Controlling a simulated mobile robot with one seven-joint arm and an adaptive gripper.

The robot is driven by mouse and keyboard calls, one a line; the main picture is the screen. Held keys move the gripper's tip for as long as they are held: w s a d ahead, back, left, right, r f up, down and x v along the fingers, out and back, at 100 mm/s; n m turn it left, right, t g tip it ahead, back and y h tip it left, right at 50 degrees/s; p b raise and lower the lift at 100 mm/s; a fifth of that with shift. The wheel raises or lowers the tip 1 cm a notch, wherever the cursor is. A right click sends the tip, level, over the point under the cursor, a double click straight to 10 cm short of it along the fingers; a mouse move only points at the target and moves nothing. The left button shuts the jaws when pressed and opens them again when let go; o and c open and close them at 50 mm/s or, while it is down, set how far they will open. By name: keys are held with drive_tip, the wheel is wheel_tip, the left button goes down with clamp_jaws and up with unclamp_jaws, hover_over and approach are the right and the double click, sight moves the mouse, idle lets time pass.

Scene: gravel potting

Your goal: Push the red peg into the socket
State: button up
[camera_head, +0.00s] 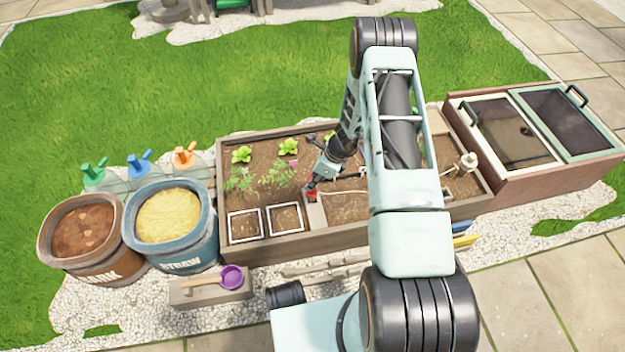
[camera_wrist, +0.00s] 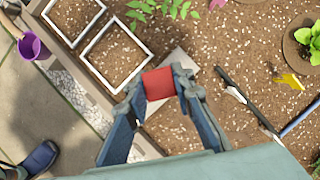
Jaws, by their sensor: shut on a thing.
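The red peg (camera_wrist: 158,84) is held between the two fingertips of my gripper (camera_wrist: 158,86) in the wrist view. In the head view my gripper (camera_head: 312,187) is at the front part of the planter bed, with the red peg (camera_head: 312,196) at its tip. A grey block or slab (camera_head: 315,214) lies just below and in front of the peg; it also shows behind the peg in the wrist view (camera_wrist: 183,60). The socket opening is not visible, and I cannot tell whether the peg touches the slab.
Two white square frames (camera_head: 244,224) lie on the soil left of the slab. Seedlings (camera_head: 275,173) grow behind them. A dark rod (camera_wrist: 247,100) lies on the soil nearby. The wooden planter rim (camera_head: 290,246) runs along the front.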

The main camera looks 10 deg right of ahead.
drive_tip(key=shift+f+b, duration=1.4)
drive_tip(key=shift+f, duration=0.8)
drive_tip(key=o, duration=1.1)
